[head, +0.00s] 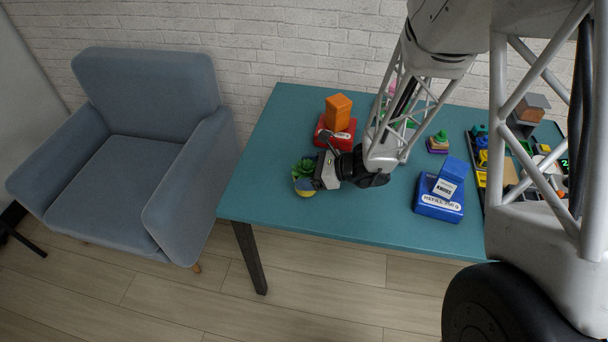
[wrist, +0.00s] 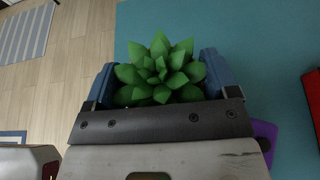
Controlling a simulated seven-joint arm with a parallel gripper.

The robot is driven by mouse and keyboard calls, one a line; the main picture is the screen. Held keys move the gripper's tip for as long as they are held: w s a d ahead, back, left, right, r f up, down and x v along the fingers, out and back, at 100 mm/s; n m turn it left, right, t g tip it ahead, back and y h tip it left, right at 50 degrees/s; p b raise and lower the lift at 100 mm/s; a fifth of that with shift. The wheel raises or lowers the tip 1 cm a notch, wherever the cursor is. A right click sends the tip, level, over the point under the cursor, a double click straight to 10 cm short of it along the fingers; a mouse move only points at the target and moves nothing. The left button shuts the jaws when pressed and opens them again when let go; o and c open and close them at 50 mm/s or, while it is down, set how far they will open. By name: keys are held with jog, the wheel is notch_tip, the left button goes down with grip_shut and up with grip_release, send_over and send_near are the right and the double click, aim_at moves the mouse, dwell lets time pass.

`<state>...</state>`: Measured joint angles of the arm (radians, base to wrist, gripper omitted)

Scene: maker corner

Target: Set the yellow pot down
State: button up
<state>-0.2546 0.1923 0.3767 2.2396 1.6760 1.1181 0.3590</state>
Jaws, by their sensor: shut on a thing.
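The yellow pot (head: 302,193) holds a green succulent (head: 304,167) and shows near the left edge of the teal table (head: 265,200) in the head view. My gripper (head: 305,182) is shut on the pot, with a blue finger on its near side. In the wrist view the succulent (wrist: 160,72) fills the space between the two blue fingers and hides the pot. The plant looks upright. I cannot tell whether the pot's base touches the table.
A red base (head: 334,131) with an orange block stands behind my gripper. A blue box (head: 438,200) with a block on top is to the right. A purple thing (wrist: 265,136) lies close by in the wrist view.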

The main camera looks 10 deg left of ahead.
aim_at(305, 175)
jog(key=shift+w+a, duration=0.3)
jog(key=shift+w, duration=0.2)
jog(key=shift+w+a, duration=0.25)
jog(key=shift+w, duration=0.25)
jog(key=shift+f, duration=0.1)
jog(key=shift+f, duration=1.75)
jog(key=shift+f, duration=0.1)
jog(key=o, duration=1)
jog(key=shift+d, duration=0.1)
jog(key=v, duration=1.2)
